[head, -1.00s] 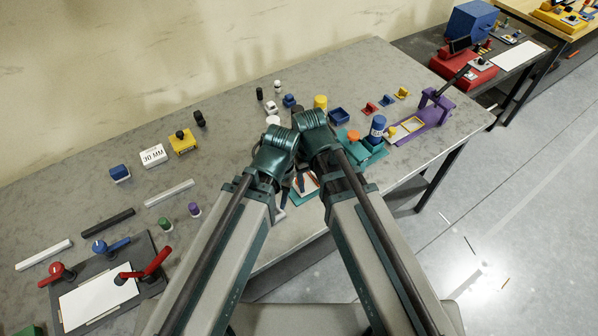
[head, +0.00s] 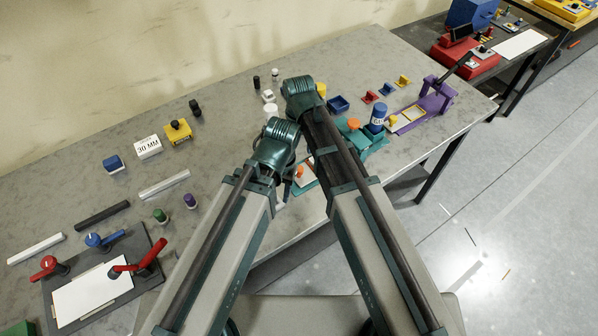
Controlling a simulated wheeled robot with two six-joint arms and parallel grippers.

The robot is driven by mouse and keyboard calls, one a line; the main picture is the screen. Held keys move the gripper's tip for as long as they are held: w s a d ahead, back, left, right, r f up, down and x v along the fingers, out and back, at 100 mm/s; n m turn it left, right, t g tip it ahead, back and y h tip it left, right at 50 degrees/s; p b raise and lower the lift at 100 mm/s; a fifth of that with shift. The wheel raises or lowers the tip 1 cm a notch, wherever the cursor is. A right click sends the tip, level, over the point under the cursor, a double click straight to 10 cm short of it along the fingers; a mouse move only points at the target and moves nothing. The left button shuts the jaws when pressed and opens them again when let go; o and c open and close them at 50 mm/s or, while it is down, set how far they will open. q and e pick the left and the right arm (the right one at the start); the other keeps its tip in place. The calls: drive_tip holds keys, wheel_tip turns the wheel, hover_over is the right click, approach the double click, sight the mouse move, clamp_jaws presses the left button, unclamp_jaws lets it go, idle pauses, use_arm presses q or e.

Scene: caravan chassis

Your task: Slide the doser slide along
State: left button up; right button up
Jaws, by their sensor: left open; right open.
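A teal fixture (head: 377,146) stands on the right half of the bench, with a blue labelled cylinder (head: 377,117) and an orange knob (head: 353,124) on it. It looks like the doser, but I cannot tell which part is its slide. A teal-edged plate with a white face (head: 307,183) and a small orange knob lies left of it, partly behind my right arm. My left gripper (head: 281,187) is open and mostly hidden under its wrist, left of this plate. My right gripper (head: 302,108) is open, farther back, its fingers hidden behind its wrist. Neither visibly touches the fixture.
A purple fixture (head: 441,97) stands at the right end of the grey bench (head: 235,110). Blue (head: 338,104), red and yellow small parts lie behind the teal fixture.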

use_arm(q)
wheel_tip(320, 180, down, 9)
drive_tip(key=b, duration=0.7)
drive_tip(key=shift+r, duration=0.2)
use_arm(e)
wheel_tip(320, 180, down, 8)
drive_tip(key=shift+f, duration=0.25)
use_arm(q)
drive_tip(key=shift+r, duration=0.1)
use_arm(e)
clamp_jaws()
